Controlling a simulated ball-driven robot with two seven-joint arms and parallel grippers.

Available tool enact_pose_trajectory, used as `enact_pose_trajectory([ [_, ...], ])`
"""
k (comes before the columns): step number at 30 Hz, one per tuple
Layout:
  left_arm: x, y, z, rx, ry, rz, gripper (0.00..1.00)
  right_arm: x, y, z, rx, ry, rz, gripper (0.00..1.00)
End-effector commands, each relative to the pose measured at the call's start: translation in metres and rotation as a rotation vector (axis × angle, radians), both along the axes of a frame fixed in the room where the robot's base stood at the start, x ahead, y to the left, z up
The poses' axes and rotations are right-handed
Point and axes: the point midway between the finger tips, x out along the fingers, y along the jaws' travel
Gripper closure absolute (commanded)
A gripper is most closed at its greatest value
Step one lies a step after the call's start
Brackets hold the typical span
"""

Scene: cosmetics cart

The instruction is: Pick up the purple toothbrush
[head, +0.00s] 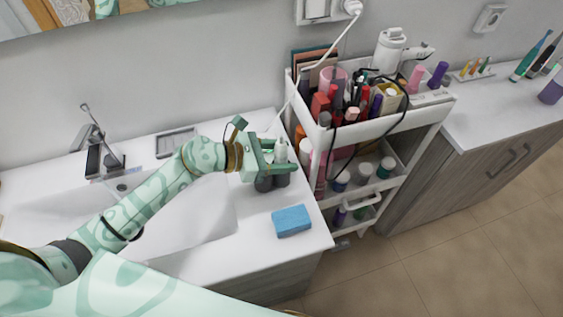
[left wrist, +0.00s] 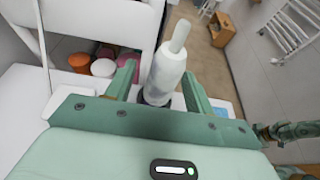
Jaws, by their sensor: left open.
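No clearly purple toothbrush stands out. In the head view, a green toothbrush (head: 530,58) and a dark one (head: 546,55), whose colour I cannot tell for sure, lean at the far right over the far counter. My left gripper (head: 282,158) is above the sink counter, far from both. Its fingers are open on either side of a white bottle-like object with a narrow top, which shows upright between them in the left wrist view (left wrist: 165,72). The object's lower part is partly hidden by the gripper.
A blue sponge (head: 291,221) lies on the counter in front of my left gripper. A white cart (head: 385,128) crowded with cosmetics stands just right of the gripper, with a cable hanging over it. The sink (head: 190,230) is to the left.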

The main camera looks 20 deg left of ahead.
Motion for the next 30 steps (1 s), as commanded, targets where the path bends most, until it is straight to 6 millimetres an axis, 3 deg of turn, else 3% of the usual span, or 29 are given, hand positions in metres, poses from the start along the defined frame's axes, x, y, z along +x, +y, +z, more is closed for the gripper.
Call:
enact_pose_trajectory([
  [6,0.0,-0.001,0.0,0.001,0.001,0.0,0.47,0.0,0.0,0.0,0.0,0.0,0.0,0.55],
  [12,0.0,0.0,0.0,0.0,0.0,0.001,0.98,0.0,0.0,0.0,0.0,0.0,0.001,0.55],
  [22,0.001,0.0,0.008,0.001,-0.003,0.0,0.98,0.0,-0.004,0.003,-0.004,0.0,0.004,0.55],
  [30,0.001,0.0,0.066,0.003,-0.008,-0.001,0.98,0.003,-0.004,0.021,-0.005,-0.007,0.004,0.55],
])
